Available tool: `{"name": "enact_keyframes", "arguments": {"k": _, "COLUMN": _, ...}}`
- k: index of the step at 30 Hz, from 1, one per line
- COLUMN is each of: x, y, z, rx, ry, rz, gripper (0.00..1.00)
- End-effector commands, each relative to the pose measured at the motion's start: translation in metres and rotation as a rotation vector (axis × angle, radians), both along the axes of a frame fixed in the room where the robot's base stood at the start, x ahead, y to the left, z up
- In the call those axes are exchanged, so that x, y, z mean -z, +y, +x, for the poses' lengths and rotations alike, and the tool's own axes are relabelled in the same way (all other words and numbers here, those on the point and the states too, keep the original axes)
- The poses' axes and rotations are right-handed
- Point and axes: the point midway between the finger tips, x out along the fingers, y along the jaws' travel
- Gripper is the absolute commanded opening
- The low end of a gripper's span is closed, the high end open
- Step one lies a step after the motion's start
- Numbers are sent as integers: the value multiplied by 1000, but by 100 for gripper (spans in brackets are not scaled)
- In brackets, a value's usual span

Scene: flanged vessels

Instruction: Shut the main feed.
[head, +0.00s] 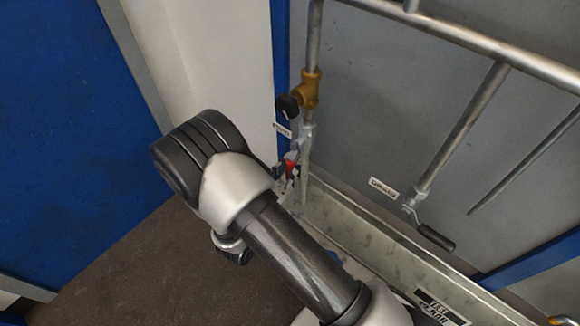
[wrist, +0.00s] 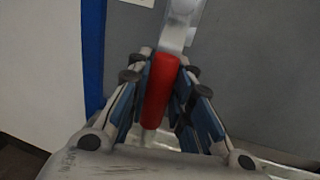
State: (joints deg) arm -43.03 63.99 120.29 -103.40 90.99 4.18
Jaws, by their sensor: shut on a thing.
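A red lever handle (wrist: 161,88) hangs down from a grey valve body (wrist: 178,25) in the wrist view. My gripper (wrist: 158,108) has its fingers on both sides of the red handle and is shut on it. In the head view a bit of the red lever (head: 289,168) shows at the lower valve on the left pipe, and my gripper (head: 288,180) is there, partly hidden by my arm. A small label (head: 283,130) sits beside this pipe; its text is too small to read, so I cannot tell whether this is the main feed.
A brass valve with a black knob (head: 289,105) sits above on the same pipe. To the right, another pipe has a black-handled lever (head: 436,238) and a label (head: 383,188). A metal trough (head: 350,228) runs below. A blue panel (head: 75,130) stands at left.

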Motion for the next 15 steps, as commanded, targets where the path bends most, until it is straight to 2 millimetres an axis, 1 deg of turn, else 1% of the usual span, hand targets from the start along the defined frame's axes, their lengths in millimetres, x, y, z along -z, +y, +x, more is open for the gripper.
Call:
{"name": "enact_keyframes", "arguments": {"k": 8, "x": 0, "y": -1, "z": -1, "rx": 0, "ry": 17, "rz": -16, "gripper": 0}}
{"name": "enact_keyframes", "arguments": {"k": 15, "x": -3, "y": -7, "z": -7, "rx": 0, "ry": 97, "rz": -96, "gripper": 0}}
